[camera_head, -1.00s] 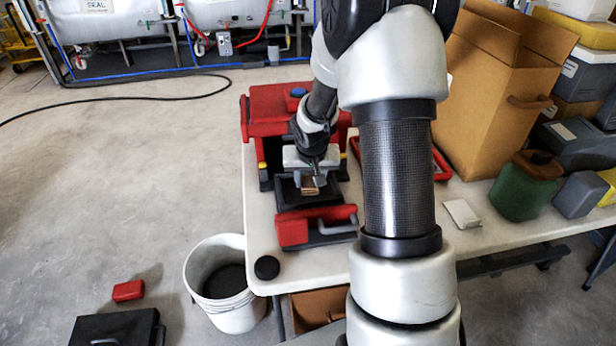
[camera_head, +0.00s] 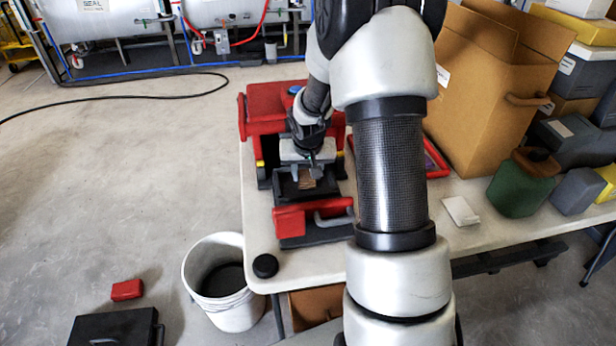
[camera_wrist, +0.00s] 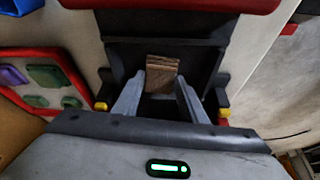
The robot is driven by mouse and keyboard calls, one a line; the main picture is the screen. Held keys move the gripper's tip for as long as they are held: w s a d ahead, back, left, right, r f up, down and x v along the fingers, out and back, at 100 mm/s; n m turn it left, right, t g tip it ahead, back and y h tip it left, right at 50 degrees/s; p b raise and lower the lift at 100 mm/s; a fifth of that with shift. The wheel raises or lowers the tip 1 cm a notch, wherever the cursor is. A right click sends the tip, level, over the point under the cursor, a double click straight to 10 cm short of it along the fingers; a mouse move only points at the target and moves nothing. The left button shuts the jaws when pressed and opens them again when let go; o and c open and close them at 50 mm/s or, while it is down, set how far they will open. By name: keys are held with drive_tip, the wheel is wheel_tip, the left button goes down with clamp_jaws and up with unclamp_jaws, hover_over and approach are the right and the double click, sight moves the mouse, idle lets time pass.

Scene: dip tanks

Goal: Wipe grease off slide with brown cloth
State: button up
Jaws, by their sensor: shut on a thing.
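My gripper (camera_head: 307,172) is shut on a small brown cloth (camera_head: 307,184), low over the dark slide (camera_head: 291,190) of the red machine (camera_head: 276,103). In the wrist view the folded brown cloth (camera_wrist: 162,70) shows between and just beyond the two grey fingers of my gripper (camera_wrist: 161,84). The dark recessed slide (camera_wrist: 122,52) lies around it. I cannot tell whether the cloth touches the surface. Any grease is not distinguishable. A red block with a grey handle (camera_head: 290,221) sits at the machine's front.
A white table (camera_head: 256,210) carries the machine. A black puck (camera_head: 265,265) lies near its front corner. A red-rimmed tray (camera_wrist: 72,68) with coloured pieces stands beside the machine. A cardboard box (camera_head: 480,90) and green jug (camera_head: 521,188) stand right. A white bucket (camera_head: 232,310) stands below.

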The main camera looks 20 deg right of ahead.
drive_tip(key=shift+w+r, duration=0.1)
drive_tip(key=shift+r+p, duration=2.05)
drive_tip(key=shift+r, duration=0.95)
wheel_tip(320, 180, up, 3)
drive_tip(key=shift+p, duration=0.95)
